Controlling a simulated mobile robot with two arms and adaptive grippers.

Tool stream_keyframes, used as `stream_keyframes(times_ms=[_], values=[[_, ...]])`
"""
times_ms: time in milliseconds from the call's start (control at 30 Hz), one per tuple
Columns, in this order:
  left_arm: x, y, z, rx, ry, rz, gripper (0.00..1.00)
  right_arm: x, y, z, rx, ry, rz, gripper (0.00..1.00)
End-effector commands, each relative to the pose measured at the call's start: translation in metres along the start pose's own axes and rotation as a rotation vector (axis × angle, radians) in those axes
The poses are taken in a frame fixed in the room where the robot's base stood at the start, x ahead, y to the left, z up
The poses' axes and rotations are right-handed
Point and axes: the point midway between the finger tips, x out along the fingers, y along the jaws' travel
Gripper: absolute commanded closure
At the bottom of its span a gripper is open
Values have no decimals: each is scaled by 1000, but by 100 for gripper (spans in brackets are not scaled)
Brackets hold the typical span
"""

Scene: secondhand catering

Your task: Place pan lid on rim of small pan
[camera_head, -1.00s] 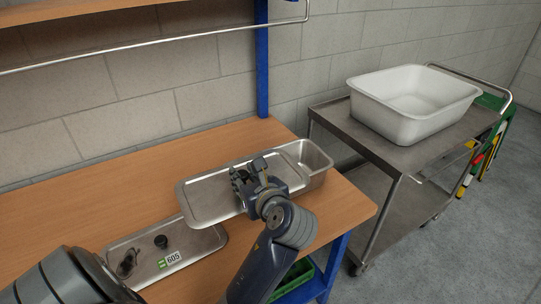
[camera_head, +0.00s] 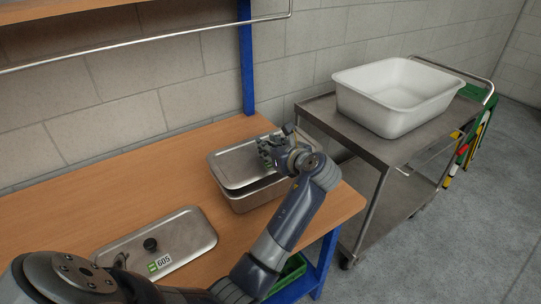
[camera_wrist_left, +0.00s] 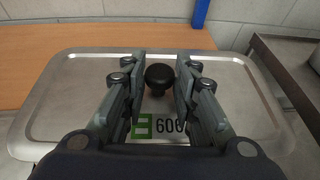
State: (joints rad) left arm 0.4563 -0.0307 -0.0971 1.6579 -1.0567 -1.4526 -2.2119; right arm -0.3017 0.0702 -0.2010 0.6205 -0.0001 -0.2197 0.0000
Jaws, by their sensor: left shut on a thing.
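The steel pan (camera_head: 245,203) stands near the right end of the wooden table. A flat steel pan lid (camera_head: 228,171) is over its opening, shifted slightly to the far left. A dark gap shows between lid and pan at the near right, and I cannot tell whether the lid touches the rim. My left gripper (camera_head: 271,150) is shut on the lid's black knob. The wrist view shows the knob (camera_wrist_left: 159,77) between the fingers (camera_wrist_left: 158,88) and a green-and-white label on the lid (camera_wrist_left: 65,100). The pan is hidden there. My right gripper is not in view.
Another steel lid (camera_head: 190,232), labelled 605, lies on the table at the near left. A steel trolley (camera_head: 372,148) with a white tub (camera_head: 395,105) stands to the right. A blue post (camera_head: 246,70) rises behind the table. The table's left part (camera_head: 90,200) is clear.

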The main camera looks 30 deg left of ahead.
Motion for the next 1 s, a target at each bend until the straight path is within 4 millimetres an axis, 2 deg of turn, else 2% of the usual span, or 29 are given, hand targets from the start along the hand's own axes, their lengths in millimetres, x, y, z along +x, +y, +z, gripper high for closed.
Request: stream_keyframes(times_ms=[167,400,600,633,700,1000], values=[[4,-4,-3,0,-1,0,100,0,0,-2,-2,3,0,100],[13,-4,-31,2,-1,-1,100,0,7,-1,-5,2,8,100],[14,-4,-33,0,0,-1,100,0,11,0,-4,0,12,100],[14,-4,-34,2,3,0,66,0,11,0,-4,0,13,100],[14,-4,-34,2,3,0,53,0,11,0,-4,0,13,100],[14,-4,-33,1,1,-1,53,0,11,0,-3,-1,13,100]])
